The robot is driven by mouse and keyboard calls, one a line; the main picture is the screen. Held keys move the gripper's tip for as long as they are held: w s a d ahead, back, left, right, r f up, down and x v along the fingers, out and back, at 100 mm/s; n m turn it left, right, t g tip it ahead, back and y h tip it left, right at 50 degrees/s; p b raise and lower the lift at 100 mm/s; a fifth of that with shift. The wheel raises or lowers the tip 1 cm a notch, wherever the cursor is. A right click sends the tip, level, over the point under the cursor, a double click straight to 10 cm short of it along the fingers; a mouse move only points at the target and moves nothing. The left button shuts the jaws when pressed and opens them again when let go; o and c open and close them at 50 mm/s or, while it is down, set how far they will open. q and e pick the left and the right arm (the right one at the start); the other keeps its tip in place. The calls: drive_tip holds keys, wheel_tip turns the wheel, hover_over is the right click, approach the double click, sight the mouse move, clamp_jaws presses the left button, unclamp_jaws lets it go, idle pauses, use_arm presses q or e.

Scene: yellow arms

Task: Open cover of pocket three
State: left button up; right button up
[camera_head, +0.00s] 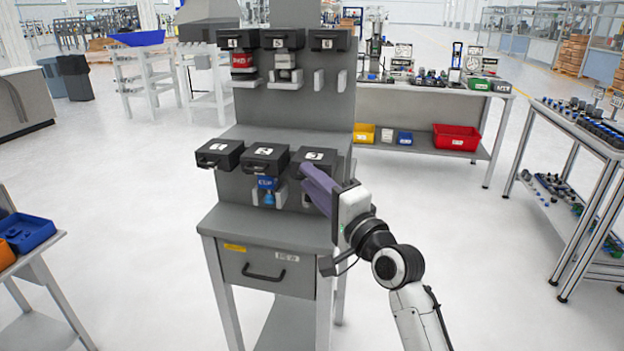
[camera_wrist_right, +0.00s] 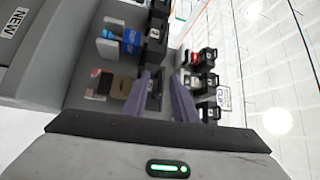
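The cover of pocket three (camera_head: 315,158) is a black lid marked 3, at the right end of the lower row of the grey stand. It looks shut and level like its neighbours. My right gripper (camera_head: 308,176), with purple fingers, is at the cover's front edge and lower right side. In the right wrist view its fingers (camera_wrist_right: 163,88) are apart, with the dark cover (camera_wrist_right: 155,90) seen between and behind them. I cannot tell whether they touch it. The inside of pocket three is mostly hidden by the fingers. My left gripper is out of view.
Covers one (camera_head: 219,153) and two (camera_head: 265,159) stand to the left, with a blue item (camera_head: 268,187) under two. Covers four, five (camera_head: 283,39) and six line the upper row. A grey shelf (camera_head: 270,217) and drawer (camera_head: 268,268) are below.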

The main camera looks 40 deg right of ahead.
drive_tip(key=shift+w, duration=0.15)
clamp_jaws()
idle(1.4)
